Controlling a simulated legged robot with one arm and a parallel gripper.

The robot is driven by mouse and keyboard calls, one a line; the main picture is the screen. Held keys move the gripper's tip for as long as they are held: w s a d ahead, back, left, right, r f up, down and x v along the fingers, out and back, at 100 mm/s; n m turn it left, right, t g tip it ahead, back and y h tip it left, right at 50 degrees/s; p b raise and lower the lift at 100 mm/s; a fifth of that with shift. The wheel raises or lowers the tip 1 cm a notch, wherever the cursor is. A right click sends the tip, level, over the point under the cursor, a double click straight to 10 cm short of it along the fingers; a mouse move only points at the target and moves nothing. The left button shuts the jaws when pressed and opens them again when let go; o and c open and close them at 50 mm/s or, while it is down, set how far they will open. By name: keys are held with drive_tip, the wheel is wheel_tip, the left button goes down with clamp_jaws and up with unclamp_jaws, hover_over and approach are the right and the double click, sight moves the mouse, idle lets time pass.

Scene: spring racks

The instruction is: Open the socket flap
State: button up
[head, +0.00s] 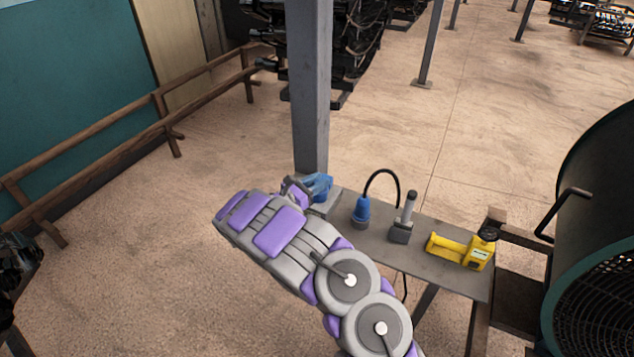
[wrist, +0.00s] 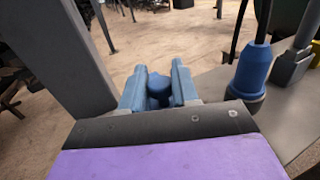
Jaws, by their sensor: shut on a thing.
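My gripper (head: 318,184) is at the left end of the narrow grey bench, beside the grey post. In the wrist view, the two blue fingers of my gripper (wrist: 159,70) reach forward on either side of a rounded blue piece. This piece looks like the socket flap (wrist: 158,88), and the fingers are shut on it. The fingers and my wrist hide most of the socket, and I cannot tell how far the flap is tilted. In the head view, blue finger and blue socket parts are hard to tell apart.
A blue plug (head: 361,213) with a looped black cable stands on the bench (head: 432,232). A grey tool with an upright handle (head: 403,225) and a yellow device (head: 460,248) are farther right. The grey post (head: 311,90) rises close by. A large dark drum (head: 600,200) stands at right.

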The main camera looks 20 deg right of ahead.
clamp_jaws()
